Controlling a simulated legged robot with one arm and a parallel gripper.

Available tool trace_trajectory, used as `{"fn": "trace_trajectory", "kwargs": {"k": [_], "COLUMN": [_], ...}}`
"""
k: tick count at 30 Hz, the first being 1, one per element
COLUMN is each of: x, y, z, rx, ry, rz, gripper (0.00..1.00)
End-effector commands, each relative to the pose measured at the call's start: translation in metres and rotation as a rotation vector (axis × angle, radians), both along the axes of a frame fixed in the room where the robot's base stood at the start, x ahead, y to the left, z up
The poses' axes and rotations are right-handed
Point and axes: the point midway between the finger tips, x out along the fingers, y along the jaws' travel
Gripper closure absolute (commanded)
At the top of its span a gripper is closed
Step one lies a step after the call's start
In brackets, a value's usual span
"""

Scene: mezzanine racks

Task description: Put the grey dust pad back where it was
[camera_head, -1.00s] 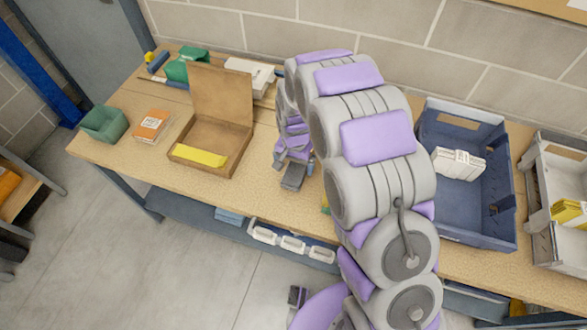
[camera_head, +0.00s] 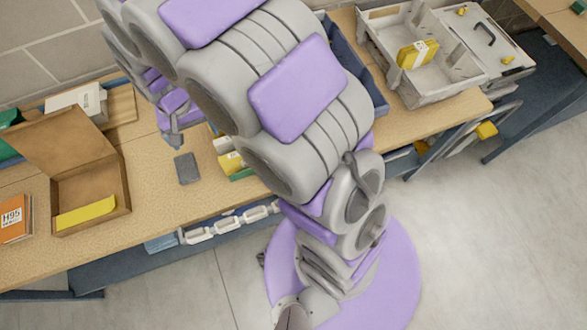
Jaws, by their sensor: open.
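A flat dark grey pad (camera_head: 187,168), which looks like the dust pad, lies on the wooden bench top, to the right of an open cardboard box. My gripper (camera_head: 172,138) is just above and left of the pad in the picture. It is open, with a visible gap between it and the pad, and nothing shows in it. The arm's large links hide part of the bench behind.
The open cardboard box (camera_head: 122,190) holds a yellow item (camera_head: 86,213). An orange pack (camera_head: 14,220) lies left of it. Small yellow-and-white packs (camera_head: 229,158) stand right of the pad. A blue bin (camera_head: 372,80) is partly hidden; a grey crate (camera_head: 440,92) stands right.

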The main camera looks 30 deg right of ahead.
Motion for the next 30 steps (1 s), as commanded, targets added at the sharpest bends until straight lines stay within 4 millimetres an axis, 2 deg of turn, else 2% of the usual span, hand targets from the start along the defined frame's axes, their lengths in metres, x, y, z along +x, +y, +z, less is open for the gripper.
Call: {"fn": "trace_trajectory", "kwargs": {"k": [1, 6, 13, 18, 24, 27, 30], "x": [-0.009, -0.052, -0.12, -0.176, -0.236, -0.255, -0.266], "y": [-0.014, -0.055, -0.101, -0.128, -0.146, -0.15, -0.152], "z": [0.015, 0.053, 0.09, 0.108, 0.117, 0.118, 0.118], "rx": [0.001, -0.004, -0.003, 0.002, 0.011, 0.014, 0.017], "ry": [-0.001, 0.025, 0.057, 0.084, 0.111, 0.121, 0.125], "rz": [-0.001, 0.018, 0.046, 0.067, 0.091, 0.099, 0.104], "gripper": [0.02, 0.02, 0.02, 0.02, 0.02, 0.02, 0.02]}}
